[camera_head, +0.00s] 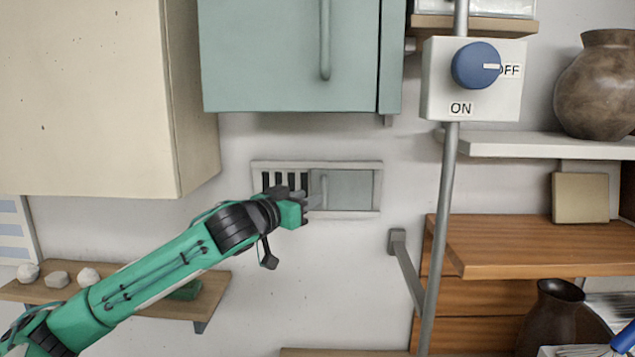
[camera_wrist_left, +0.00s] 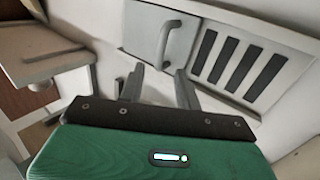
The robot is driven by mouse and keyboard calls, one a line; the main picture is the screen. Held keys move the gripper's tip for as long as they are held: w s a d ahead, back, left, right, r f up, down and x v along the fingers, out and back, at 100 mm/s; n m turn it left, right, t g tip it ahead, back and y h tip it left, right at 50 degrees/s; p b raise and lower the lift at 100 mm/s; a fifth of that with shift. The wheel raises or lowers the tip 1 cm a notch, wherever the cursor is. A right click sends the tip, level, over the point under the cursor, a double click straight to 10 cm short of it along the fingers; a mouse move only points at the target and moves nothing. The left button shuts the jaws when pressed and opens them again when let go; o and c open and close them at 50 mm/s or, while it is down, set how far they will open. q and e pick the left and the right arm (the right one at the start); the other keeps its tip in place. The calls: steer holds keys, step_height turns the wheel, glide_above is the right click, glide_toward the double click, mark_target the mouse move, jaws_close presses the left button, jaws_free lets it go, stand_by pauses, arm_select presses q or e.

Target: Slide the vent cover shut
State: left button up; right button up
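The vent (camera_head: 256,163) is a pale framed grille on the wall below the teal cabinet. Its grey-green sliding cover (camera_head: 352,190) sits over the right part, and dark slots show uncovered on the left. The cover's upright bar handle (camera_head: 324,188) is near its left edge. In the left wrist view the cover (camera_wrist_left: 145,28) with its curved handle (camera_wrist_left: 165,42) appears left of the bare slots (camera_wrist_left: 235,62). My left gripper (camera_head: 309,199) is in front of the handle; its two fingers (camera_wrist_left: 160,87) are apart and empty, short of the handle. My right gripper is not seen.
A teal cabinet (camera_head: 285,60) hangs above the vent, and a cream cabinet (camera_head: 85,100) at upper left. A grey pipe (camera_head: 441,220) with a switch box (camera_head: 475,103) stands to the right, beside wooden shelves (camera_head: 530,245). A low shelf (camera_head: 215,290) with stones is at lower left.

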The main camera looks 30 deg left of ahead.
mark_target(323, 191)
arm_select(q)
steer(key=w+p, duration=0.1)
steer(key=w, duration=0.2)
steer(key=shift+w+d+r+p, duration=0.1)
steer(key=shift+w+r+p, duration=0.05)
steer(key=shift+w+p, duration=0.2)
steer(key=shift+w, duration=0.65)
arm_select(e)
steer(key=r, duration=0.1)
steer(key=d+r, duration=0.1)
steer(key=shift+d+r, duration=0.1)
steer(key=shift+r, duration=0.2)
